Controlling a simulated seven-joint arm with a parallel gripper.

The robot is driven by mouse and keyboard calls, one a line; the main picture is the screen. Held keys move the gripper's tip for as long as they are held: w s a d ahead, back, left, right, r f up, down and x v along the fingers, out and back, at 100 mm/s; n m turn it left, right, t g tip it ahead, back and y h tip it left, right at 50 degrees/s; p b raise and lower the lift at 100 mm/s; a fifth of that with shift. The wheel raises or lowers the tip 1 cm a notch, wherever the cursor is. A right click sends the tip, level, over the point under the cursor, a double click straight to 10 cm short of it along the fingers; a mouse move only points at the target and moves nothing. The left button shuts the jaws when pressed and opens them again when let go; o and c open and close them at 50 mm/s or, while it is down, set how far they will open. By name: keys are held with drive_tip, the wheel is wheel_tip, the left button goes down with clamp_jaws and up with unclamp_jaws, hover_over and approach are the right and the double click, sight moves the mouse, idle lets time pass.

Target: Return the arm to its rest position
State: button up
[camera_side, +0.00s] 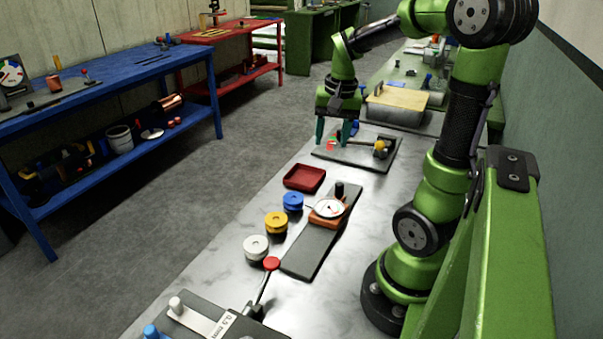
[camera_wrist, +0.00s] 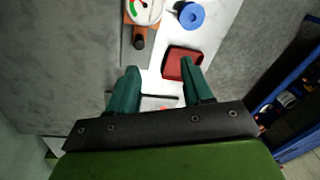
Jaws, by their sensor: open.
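My gripper (camera_side: 332,137) hangs fingers-down over the dark plate (camera_side: 351,158) at the far part of the metal table in the side view. Its two teal fingers are apart, and I see nothing held between them. In the wrist view the fingers of my gripper (camera_wrist: 159,70) are also spread, with the right fingertip overlapping the red tray (camera_wrist: 173,65) in the picture. In the side view the red tray (camera_side: 304,179) stands apart, nearer the camera, and looks empty.
Blue (camera_side: 292,202), yellow (camera_side: 276,223) and white (camera_side: 256,247) spools stand in a row beside a dial gauge (camera_side: 329,208) on a dark base. A yellow knob (camera_side: 380,146) stands on the plate right of my gripper. A blue bench (camera_side: 110,85) is across the aisle.

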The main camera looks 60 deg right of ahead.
drive_tip(key=a+r+n+t+y, duration=0.1)
drive_tip(key=a+r+n+t, duration=0.1)
drive_tip(key=a, duration=0.9)
drive_tip(key=a+r+n+t+y, duration=0.1)
drive_tip(key=a+r+n+t, duration=0.2)
drive_tip(key=a+n, duration=0.4)
drive_tip(key=a, duration=0.4)
drive_tip(key=shift+s+a+t, duration=0.3)
drive_tip(key=shift+s+t, duration=0.05)
drive_tip(key=shift+t, duration=0.05)
